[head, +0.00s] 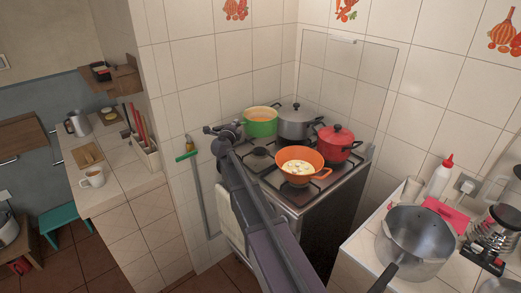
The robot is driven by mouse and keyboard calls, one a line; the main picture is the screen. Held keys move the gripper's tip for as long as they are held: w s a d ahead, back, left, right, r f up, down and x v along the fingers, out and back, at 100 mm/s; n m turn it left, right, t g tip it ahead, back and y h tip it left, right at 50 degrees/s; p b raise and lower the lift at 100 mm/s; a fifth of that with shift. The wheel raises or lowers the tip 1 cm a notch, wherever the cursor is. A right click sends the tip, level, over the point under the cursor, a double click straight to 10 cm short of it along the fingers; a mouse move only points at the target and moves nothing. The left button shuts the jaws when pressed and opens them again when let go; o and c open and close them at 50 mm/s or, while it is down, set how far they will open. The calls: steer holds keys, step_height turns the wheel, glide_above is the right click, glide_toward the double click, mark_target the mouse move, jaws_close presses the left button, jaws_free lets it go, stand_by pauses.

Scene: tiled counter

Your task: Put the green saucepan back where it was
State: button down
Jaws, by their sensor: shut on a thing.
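The green saucepan (260,124) is upright at the back left of the stove, with a pale rim and orange-yellow contents. My gripper (238,125) is at its left side, at the end of my arm reaching up from the bottom of the head view. The gripper is shut on the saucepan, seemingly at its handle, which is mostly hidden by the gripper. The fingers are small and dark here. I cannot tell whether the saucepan's base touches the burner grate.
On the stove (263,163), a grey lidded pot (296,124) stands right of the saucepan, a red lidded pot (338,150) farther right, and an orange pan (299,154) in front. The front-left burner looks bare. Tiled walls close off the back.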

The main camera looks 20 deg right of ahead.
steer(key=shift+a, duration=0.1)
stand_by(0.3)
step_height(320, 180, down, 6)
steer(key=b, duration=0.6)
steer(key=shift+f, duration=0.15)
stand_by(0.4)
steer(key=shift+f+b, duration=1.85)
steer(key=shift+b, duration=0.2)
steer(key=c, duration=0.6)
jaws_free()
